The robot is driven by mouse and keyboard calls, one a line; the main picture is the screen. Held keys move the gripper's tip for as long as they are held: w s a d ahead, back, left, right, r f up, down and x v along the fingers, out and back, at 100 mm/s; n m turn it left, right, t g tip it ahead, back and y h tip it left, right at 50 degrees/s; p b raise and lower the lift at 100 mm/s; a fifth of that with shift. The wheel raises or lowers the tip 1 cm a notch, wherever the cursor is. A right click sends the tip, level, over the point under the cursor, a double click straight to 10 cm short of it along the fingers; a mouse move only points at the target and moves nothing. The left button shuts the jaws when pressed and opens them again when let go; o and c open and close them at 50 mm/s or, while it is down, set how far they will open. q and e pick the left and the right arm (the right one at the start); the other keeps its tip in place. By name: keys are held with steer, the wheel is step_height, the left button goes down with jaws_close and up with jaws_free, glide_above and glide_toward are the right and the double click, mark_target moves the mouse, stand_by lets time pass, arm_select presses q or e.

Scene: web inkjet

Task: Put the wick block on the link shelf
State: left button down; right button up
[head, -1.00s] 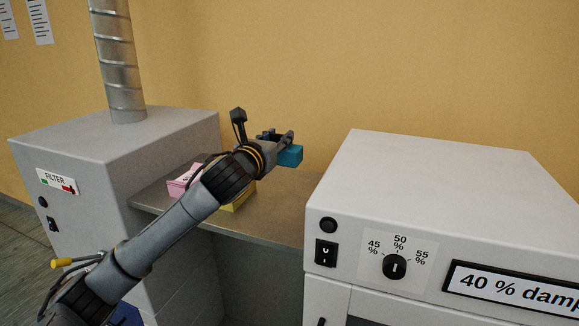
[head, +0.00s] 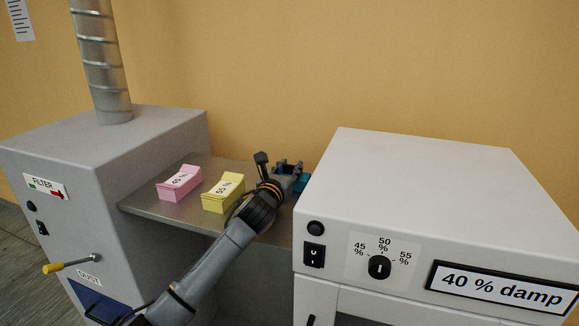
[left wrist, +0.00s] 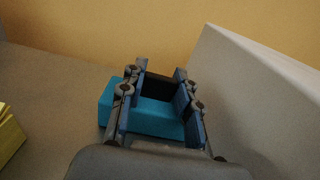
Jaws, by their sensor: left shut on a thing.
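My left gripper (head: 287,174) is shut on a blue block, taken as the wick block (head: 304,182), at the right end of the grey link shelf (head: 150,210). In the left wrist view the blue block (left wrist: 150,116) lies between the two fingers, low over the shelf surface, close beside the white machine's side. I cannot tell whether its underside touches the shelf. The fingers hide part of the block. A pink block (head: 179,184) and a yellow block (head: 222,194), each with a white label, stand on the shelf to the left. My right gripper is not in view.
The white machine (head: 430,185) with a dial and a "40 % damp" display bounds the shelf on the right. The grey filter cabinet (head: 110,155) with a duct (head: 100,60) bounds it on the left. A yellow wall (head: 330,70) stands behind.

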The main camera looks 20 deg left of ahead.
arm_select(q)
steer(key=c, duration=1)
jaws_free()
steer(key=shift+f, duration=0.15)
steer(key=shift+o, duration=0.2)
steer(key=shift+s, duration=0.55)
steer(key=s+b, duration=0.2)
steer(key=s, duration=0.9)
steer(key=shift+a+b, duration=0.2)
steer(key=shift+b, duration=0.1)
